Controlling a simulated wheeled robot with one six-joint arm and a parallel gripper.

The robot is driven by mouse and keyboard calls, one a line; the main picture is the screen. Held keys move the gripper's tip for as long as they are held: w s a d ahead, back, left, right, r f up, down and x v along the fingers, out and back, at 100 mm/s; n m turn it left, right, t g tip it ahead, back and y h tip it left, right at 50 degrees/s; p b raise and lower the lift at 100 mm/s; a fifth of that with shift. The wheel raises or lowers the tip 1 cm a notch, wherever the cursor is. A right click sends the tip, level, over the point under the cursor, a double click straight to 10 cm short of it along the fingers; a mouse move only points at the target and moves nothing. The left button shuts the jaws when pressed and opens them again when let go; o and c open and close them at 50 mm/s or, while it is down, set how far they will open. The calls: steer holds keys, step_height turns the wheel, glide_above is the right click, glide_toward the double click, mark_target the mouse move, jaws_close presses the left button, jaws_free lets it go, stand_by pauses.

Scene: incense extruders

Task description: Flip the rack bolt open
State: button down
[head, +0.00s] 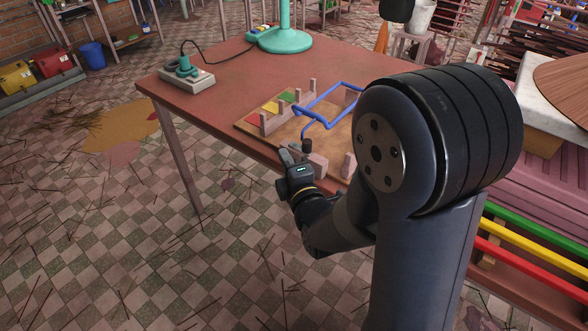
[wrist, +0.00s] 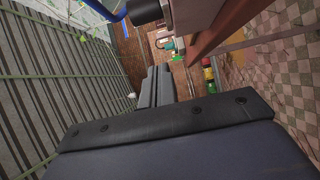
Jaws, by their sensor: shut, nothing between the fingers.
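The rack is a wooden board (head: 246,126) with upright posts and coloured patches, lying near the table's front edge. A bent blue bar (head: 313,121), which looks like the bolt, crosses it; my arm hides its right end. A black knob (head: 306,146) sits at the bar's near end. The wrist view shows the blue bar (wrist: 120,13) and black knob (wrist: 147,11) at the top edge. My gripper (head: 289,153) is at the table's front edge, just left of and below the knob, shut and empty. Its fingers (wrist: 159,76) show close together, apart from the knob.
The red-brown table (head: 215,105) carries a power strip (head: 187,77) and a teal stand base (head: 285,40). A wooden block (head: 316,166) sits on the board's near edge, right of my gripper. The tiled floor (head: 150,230) left of the table is open.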

mark_target(307, 148)
steer(key=w+d, duration=0.1)
steer(key=w+p, duration=0.1)
steer(key=shift+w+d, duration=0.4)
steer(key=shift+d, duration=0.6)
steer(key=shift+s+d, duration=0.1)
steer(key=shift+s+d+f+b, duration=0.1)
steer(key=shift+s+d+b, duration=0.05)
steer(key=shift+d+b, duration=0.2)
steer(key=shift+s+d+b, duration=0.75)
steer(key=shift+s+d, duration=0.3)
steer(key=shift+d, duration=0.15)
